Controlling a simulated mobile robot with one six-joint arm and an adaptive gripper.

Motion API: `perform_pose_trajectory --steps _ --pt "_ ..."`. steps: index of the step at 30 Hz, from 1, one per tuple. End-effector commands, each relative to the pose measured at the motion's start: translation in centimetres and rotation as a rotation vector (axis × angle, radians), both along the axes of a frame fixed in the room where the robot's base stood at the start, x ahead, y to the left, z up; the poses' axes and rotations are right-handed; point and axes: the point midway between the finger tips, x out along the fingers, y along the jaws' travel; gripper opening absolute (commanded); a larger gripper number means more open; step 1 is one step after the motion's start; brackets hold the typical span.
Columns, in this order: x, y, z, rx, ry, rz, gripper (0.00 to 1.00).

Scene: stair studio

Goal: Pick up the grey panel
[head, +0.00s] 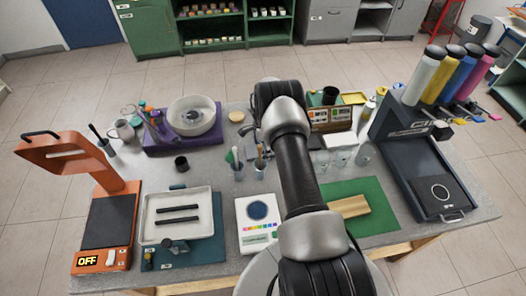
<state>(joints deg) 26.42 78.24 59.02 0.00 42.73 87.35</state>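I cannot single out a grey panel with certainty in the head view. A pale, flat whitish panel (341,139) lies right of my arm at the back of the table, partly hidden among other things. My arm reaches from the front of the table toward its back middle.
The grey table (222,190) is crowded. An orange device (100,170) stands left, a pale tray (178,230) with two black bars beside it. A green mat (375,210) with a wooden block (350,206) lies right of my arm, and a dark machine (425,170) stands far right.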

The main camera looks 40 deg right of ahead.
Motion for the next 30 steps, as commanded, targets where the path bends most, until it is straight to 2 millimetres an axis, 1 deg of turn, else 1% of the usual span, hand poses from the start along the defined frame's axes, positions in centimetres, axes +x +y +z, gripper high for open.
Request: perform_pose_trajectory --steps 2,14,23,26,30 --pt "0.0 0.0 0.0 0.000 0.000 0.000 0.61" --pt "0.0 0.0 0.0 0.000 0.000 0.000 0.35" --pt "0.0 0.0 0.2 0.000 0.000 0.000 0.34" --pt "0.1 0.0 0.7 0.000 -0.001 0.000 0.34" --pt "0.1 0.0 2.4 -0.001 -0.002 0.000 0.34"
